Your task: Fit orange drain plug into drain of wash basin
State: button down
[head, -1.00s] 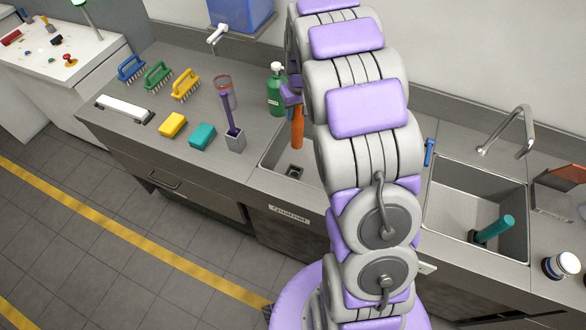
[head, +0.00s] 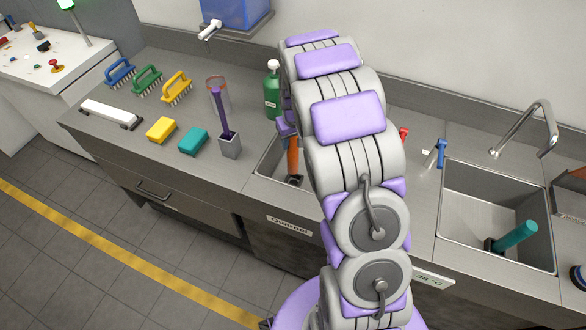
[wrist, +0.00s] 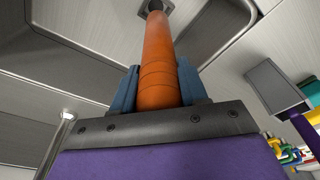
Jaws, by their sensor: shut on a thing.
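My gripper (wrist: 158,82) is shut on the orange drain plug (wrist: 157,55), with one blue finger on each side of it. In the head view, the plug (head: 292,158) hangs almost upright inside the wash basin (head: 264,166), partly hidden by my arm. Its lower end is at the dark drain (head: 295,180) on the basin floor. In the wrist view, the plug's far end overlaps the drain opening (wrist: 158,4). I cannot tell whether the tip is inside the drain or just above it.
A second basin (head: 470,205) at the right holds a teal plug (head: 517,235). Left of the wash basin stand a grey holder (head: 230,147) with a purple-handled tool, a teal sponge (head: 193,141), a yellow sponge (head: 161,130) and brushes. A green bottle (head: 271,98) stands behind.

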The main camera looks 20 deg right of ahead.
aim_at(293, 156)
notch_tip(293, 156, down, 4)
jog(key=shift+f+b, duration=0.25)
jog(key=shift+b, duration=0.1)
jog(key=shift+d+f, duration=0.15)
jog(key=shift+f, duration=0.5)
notch_tip(293, 156, down, 3)
jog(key=shift+r+b, duration=0.2)
jog(key=shift+b, duration=0.2)
jog(key=shift+r, duration=0.1)
jog(key=c, duration=0.6)
grip_release()
